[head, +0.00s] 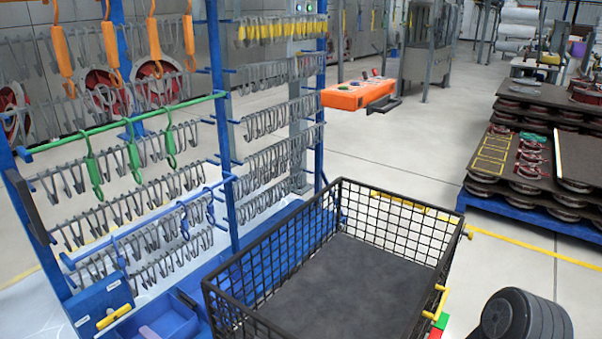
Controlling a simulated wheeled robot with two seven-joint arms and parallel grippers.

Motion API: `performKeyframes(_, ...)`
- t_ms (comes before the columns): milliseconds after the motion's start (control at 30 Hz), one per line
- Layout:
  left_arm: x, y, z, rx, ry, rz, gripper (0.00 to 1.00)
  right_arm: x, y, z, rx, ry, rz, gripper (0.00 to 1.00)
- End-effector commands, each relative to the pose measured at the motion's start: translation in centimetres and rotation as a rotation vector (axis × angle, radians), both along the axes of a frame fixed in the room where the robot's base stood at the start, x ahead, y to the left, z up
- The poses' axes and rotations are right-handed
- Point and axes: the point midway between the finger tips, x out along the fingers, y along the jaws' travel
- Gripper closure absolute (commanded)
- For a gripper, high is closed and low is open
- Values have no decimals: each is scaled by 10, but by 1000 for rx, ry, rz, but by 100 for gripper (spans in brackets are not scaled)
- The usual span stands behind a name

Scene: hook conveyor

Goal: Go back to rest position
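Neither of my grippers shows in the head view. A dark rounded part at the lower right looks like a link of my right arm, but no fingers are visible on it. The blue hook rack (227,160) stands at the left with several rows of grey hooks (275,118). Orange hooks (110,45) hang at its upper left, and green hooks (133,155) hang from a green bar below them. A black wire basket (395,212) stands in front of the rack, and its visible floor is empty.
Blue bins (160,318) sit at the rack's foot, left of the basket. An orange control box (358,94) stands behind. A blue pallet (540,222) with stacked dark trays is at the right. Grey floor (420,150) is clear between the basket and the pallet.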

Motion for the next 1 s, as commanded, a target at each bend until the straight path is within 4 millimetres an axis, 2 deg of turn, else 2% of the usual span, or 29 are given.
performKeyframes(267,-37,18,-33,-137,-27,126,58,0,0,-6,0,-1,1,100)
performKeyframes(433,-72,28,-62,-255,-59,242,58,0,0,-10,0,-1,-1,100)
performKeyframes(567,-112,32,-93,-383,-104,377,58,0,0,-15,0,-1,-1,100)
performKeyframes(667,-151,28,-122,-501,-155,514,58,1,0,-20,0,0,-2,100)
performKeyframes(767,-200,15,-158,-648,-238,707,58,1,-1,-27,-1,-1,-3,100)
performKeyframes(800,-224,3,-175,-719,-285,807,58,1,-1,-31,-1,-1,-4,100)
performKeyframes(867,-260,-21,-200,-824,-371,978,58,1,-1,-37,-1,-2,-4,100)
performKeyframes(900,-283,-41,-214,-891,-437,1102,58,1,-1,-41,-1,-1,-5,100)
performKeyframes(967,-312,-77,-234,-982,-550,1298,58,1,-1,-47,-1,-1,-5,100)
performKeyframes(1000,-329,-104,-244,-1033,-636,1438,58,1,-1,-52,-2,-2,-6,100)
